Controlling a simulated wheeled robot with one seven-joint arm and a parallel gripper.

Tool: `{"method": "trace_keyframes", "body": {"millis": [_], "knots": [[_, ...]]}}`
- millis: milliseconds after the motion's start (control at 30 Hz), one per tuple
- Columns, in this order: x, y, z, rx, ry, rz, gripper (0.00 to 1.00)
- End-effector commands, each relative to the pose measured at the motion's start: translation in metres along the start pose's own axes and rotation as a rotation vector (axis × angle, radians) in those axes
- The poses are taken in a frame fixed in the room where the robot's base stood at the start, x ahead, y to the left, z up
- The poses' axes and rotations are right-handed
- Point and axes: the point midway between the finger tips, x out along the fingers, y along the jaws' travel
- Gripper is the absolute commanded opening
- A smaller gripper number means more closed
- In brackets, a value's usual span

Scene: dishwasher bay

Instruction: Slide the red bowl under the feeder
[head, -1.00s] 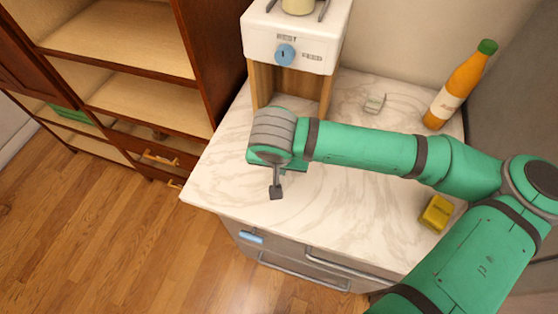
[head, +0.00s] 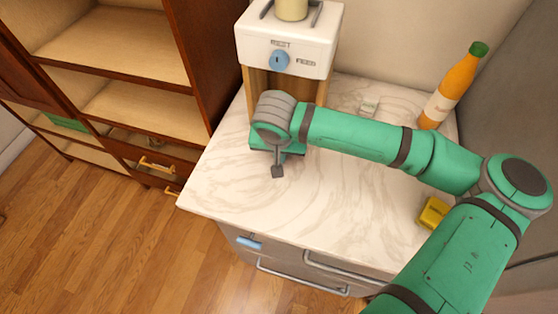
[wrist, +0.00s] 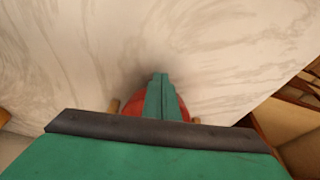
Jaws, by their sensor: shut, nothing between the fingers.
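The feeder (head: 288,45) is a white box with a blue knob, on wooden side supports, at the back left of the marble counter. The red bowl shows in the wrist view as red patches (wrist: 134,104) on both sides of my fingers, between two wooden posts (wrist: 113,106). Most of the bowl is hidden behind my gripper. In the head view my arm hides it. My gripper (wrist: 161,78) is shut with its fingers together, low in front of the feeder. I cannot tell whether the fingers touch the bowl.
An orange bottle (head: 453,87) with a green cap stands at the back right. A yellow sponge-like block (head: 432,212) lies at the right. The counter's front left (head: 240,195) is clear. A wooden shelf (head: 125,50) stands left.

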Motion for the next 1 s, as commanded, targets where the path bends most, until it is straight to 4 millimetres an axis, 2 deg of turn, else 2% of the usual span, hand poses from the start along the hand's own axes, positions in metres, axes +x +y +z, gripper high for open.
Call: {"method": "trace_keyframes", "body": {"millis": [33, 200, 333, 767, 1000], "knots": [[0.003, 0.001, -0.013, 0.003, 0.003, 0.004, 0.0], [0.012, 0.001, -0.043, 0.002, 0.002, 0.003, 0.0], [0.016, 0.001, -0.055, 0.002, 0.003, 0.001, 0.0], [0.016, 0.0, -0.056, 0.0, 0.003, 0.0, 0.0], [0.011, -0.002, -0.037, -0.005, 0.003, 0.0, 0.0]]}}
